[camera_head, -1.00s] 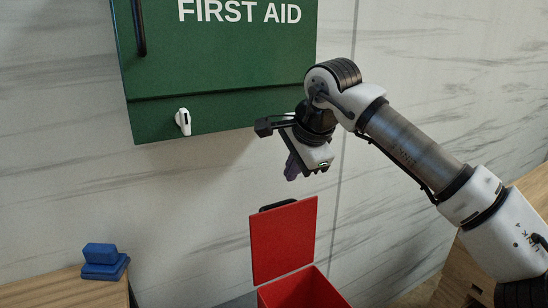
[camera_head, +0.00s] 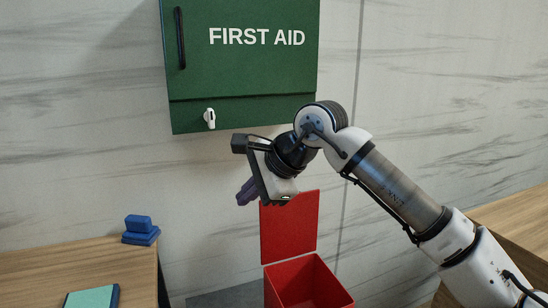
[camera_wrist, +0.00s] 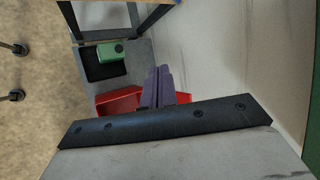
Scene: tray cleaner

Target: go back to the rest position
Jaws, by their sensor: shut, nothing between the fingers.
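My gripper (camera_head: 247,192) hangs in the air in front of the wall, at the end of my raised arm. It is beside and a little above the upright lid of the red bin (camera_head: 308,282), below the green first aid cabinet (camera_head: 240,75). Its purple fingers also show in the wrist view (camera_wrist: 163,88), shut together with nothing between them. In that view the red bin (camera_wrist: 118,102) lies partly behind the fingers.
A wooden table (camera_head: 70,270) at the left holds a blue block-like object (camera_head: 140,230) and a pale green pad (camera_head: 92,297). Another wooden surface (camera_head: 510,225) is at the right. The wrist view shows a green object (camera_wrist: 110,52) on a dark patch.

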